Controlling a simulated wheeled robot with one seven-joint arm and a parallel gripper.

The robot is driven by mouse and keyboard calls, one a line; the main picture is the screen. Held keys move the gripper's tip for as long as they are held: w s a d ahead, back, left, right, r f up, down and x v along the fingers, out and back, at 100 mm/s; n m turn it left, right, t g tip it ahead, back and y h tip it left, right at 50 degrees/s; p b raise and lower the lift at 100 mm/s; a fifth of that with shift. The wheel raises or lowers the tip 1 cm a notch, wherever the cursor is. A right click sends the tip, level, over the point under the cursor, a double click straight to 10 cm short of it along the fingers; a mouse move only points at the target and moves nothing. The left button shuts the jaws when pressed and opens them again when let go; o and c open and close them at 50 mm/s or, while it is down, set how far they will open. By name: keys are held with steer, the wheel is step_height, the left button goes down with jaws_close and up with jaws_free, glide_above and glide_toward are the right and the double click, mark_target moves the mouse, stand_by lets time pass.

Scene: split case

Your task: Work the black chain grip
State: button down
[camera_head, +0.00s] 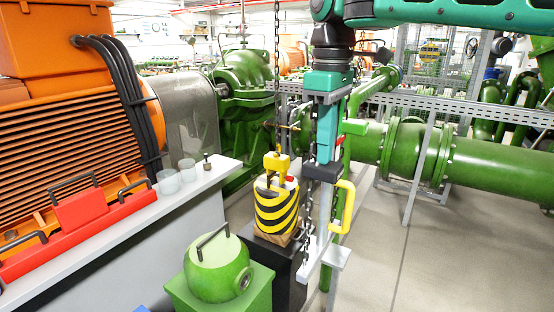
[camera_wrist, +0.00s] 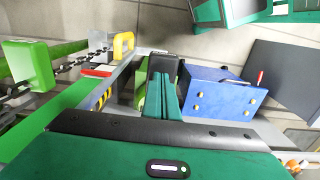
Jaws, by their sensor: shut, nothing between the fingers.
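My gripper (camera_head: 324,158) points down in the middle of the head view, its teal fingers together and empty. In the wrist view the closed fingers (camera_wrist: 165,88) reach up from the bottom. A dark block shows around the fingertips; I cannot tell whether it is the black chain grip or part of the fingers. A dark hand chain (camera_head: 307,215) hangs just left of and below the fingertips; a chain (camera_wrist: 72,62) also shows at the left of the wrist view, beside a green block (camera_wrist: 28,65). Contact between gripper and chain cannot be told.
A yellow-black striped load (camera_head: 276,208) stands left of my gripper, under a hoist chain (camera_head: 277,45). A yellow handle (camera_head: 343,207) is close on the right. A green lidded vessel (camera_head: 217,268) stands in front. Large green pipework (camera_head: 485,165) lies right; floor there is clear.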

steer(key=shift+r, duration=2.1)
steer(key=shift+f, duration=5.1)
steer(key=shift+r, duration=0.1)
steer(key=shift+r, duration=5.15)
step_height(320, 180, up, 7)
glide_above(323, 173)
steer(key=w, duration=0.3)
steer(key=shift+d, duration=0.3)
